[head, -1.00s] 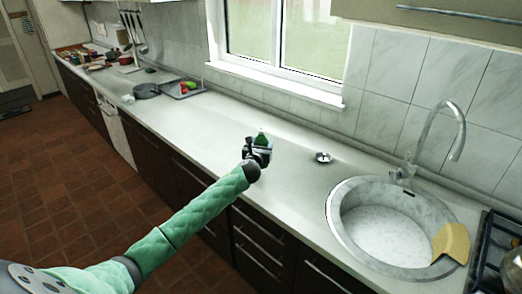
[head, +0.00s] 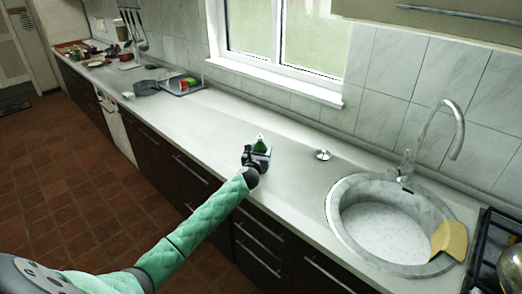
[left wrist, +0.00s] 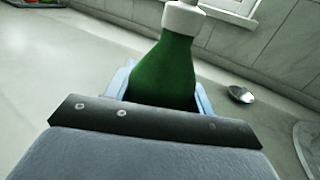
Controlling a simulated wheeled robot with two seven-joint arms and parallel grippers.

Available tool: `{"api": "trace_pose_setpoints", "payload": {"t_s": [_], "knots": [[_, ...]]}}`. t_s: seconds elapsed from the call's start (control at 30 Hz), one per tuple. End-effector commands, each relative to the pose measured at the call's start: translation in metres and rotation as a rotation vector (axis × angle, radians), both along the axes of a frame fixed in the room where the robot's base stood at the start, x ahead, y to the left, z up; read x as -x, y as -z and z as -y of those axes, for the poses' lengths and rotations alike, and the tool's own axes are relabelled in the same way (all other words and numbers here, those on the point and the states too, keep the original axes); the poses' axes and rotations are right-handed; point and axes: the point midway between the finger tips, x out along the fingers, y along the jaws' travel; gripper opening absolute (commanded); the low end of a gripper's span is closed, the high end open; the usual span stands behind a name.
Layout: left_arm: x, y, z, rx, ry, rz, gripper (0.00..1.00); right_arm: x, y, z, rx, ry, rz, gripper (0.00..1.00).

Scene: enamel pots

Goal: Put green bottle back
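The green bottle (head: 260,145) with a white cap stands upright at the front of the counter. It fills the middle of the left wrist view (left wrist: 167,70), with its lower part hidden behind my gripper body. My left gripper (head: 256,158) is around the bottle from the front, one pale blue finger on each side, close against its sides. It appears shut on the bottle. Whether the base touches the counter is hidden. My right gripper is not in view.
The counter (head: 205,115) is clear around the bottle. A small metal dish-like item (head: 323,155) lies to the right, then the round sink (head: 385,240) with a yellow cloth (head: 450,240) and tap. A tray (head: 183,88) and a pan (head: 147,87) stand far left.

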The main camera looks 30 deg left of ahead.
Motion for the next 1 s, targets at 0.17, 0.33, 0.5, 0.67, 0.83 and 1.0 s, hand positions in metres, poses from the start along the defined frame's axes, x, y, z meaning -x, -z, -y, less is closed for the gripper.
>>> {"api": "trace_pose_setpoints", "payload": {"t_s": [0.17,0.33,0.5,0.67,0.83,1.0], "knots": [[0.0,0.0,0.0,0.0,0.0,0.0,0.75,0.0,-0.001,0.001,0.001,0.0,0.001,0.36],[0.0,0.0,0.0,0.0,0.0,-0.001,0.75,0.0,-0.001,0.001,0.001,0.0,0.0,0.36],[0.003,-0.001,0.0,0.0,0.0,-0.001,0.75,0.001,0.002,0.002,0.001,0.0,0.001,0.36],[0.025,0.001,0.005,-0.003,0.001,-0.001,0.75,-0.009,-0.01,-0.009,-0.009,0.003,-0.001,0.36],[0.058,0.001,0.012,-0.002,0.002,0.0,0.75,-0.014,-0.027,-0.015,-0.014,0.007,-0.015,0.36],[0.088,0.001,0.019,-0.001,0.001,-0.001,0.75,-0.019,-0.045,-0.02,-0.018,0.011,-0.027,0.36]]}}
